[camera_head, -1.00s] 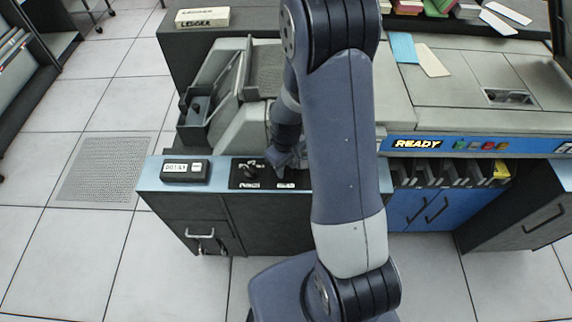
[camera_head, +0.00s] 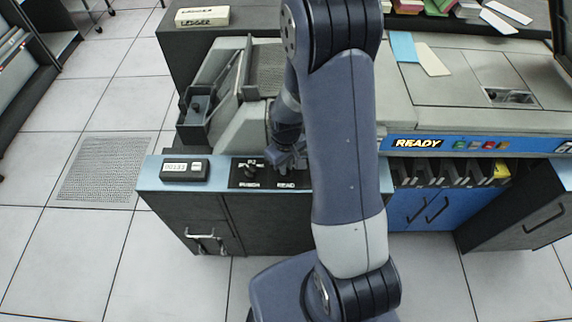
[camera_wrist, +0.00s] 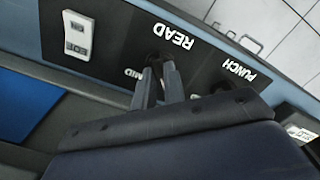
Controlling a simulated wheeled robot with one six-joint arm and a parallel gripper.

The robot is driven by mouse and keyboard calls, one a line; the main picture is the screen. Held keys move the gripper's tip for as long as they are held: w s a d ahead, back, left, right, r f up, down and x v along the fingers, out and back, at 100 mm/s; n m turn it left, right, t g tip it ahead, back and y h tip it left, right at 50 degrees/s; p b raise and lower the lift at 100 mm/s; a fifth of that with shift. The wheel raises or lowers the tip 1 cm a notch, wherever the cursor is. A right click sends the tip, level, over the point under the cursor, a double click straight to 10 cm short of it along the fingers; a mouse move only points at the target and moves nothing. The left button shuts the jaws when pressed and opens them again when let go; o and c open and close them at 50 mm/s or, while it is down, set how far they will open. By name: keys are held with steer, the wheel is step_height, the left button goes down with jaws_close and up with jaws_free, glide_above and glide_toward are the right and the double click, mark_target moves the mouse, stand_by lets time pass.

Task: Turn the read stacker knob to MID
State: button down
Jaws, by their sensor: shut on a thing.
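The read stacker knob (camera_wrist: 156,60) is a dark knob on the black panel beside the white READ label. My gripper (camera_wrist: 160,72) is shut on it, and the fingers hide much of the knob. A MID label (camera_wrist: 132,73) shows beside the knob; its pointer direction cannot be made out. The punch knob (camera_wrist: 220,87) sits by the PUNCH label, partly behind my gripper. In the head view my gripper (camera_head: 286,163) is at the panel above the READ label, and the punch knob (camera_head: 250,172) stands to its left.
A counter box (camera_head: 184,170) sits left of the panel on the blue-grey ledge. A white switch plate (camera_wrist: 77,35) is on the other side of the READ label in the wrist view. Card stackers (camera_head: 440,173) and a blue READY strip (camera_head: 417,143) lie right of my arm.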

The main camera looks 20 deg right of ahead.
steer(key=m+b, duration=0.1)
steer(key=m, duration=0.2)
steer(key=shift+f+m+b, duration=0.1)
steer(key=shift+m+b, duration=0.25)
steer(key=shift+m, duration=0.05)
steer(key=m+b, duration=0.1)
steer(key=m, duration=0.3)
steer(key=shift+m, duration=0.3)
steer(key=m+b, duration=0.1)
steer(key=m, duration=0.3)
steer(key=shift+m+b, duration=0.65)
steer(key=shift+m, duration=1.75)
steer(key=c, duration=1.5)
jaws_free()
